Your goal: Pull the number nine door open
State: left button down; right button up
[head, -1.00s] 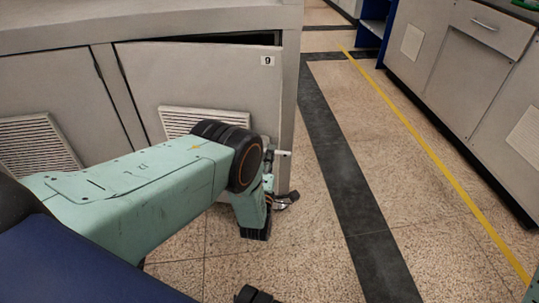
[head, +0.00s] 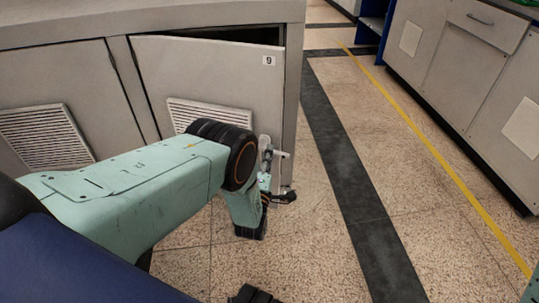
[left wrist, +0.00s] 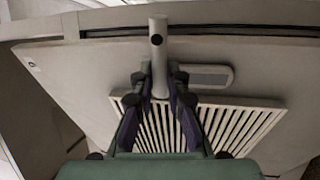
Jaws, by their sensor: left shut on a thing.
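The number nine door (head: 205,75) is a grey cabinet panel with a white vent grille and a small "9" label (head: 269,61) at its upper right. It stands slightly ajar, with a dark gap along its top edge. My left gripper (left wrist: 160,80) is shut on the door's pale bar handle (left wrist: 158,30), with one finger on each side of it. The door also fills much of the left wrist view (left wrist: 75,75). In the head view my left forearm covers the door's lower part and the grip is partly hidden. My right gripper is not in view.
A closed, vented door (head: 60,85) adjoins on the left, under the grey countertop (head: 130,15). The speckled floor (head: 330,240) to the right is clear, with a dark strip and a yellow line (head: 440,165). More grey cabinets (head: 470,75) line the far right.

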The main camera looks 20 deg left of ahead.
pick_arm(q)
jog(key=shift+s+a, duration=0.2)
jog(key=shift+s, duration=0.15)
jog(key=shift+r, duration=0.1)
jog(key=c, duration=1.3)
grip_release()
jog(key=shift+w+d, duration=0.1)
jog(key=shift+c, duration=0.2)
jog(key=v, duration=1.2)
jog(key=shift+d, duration=0.1)
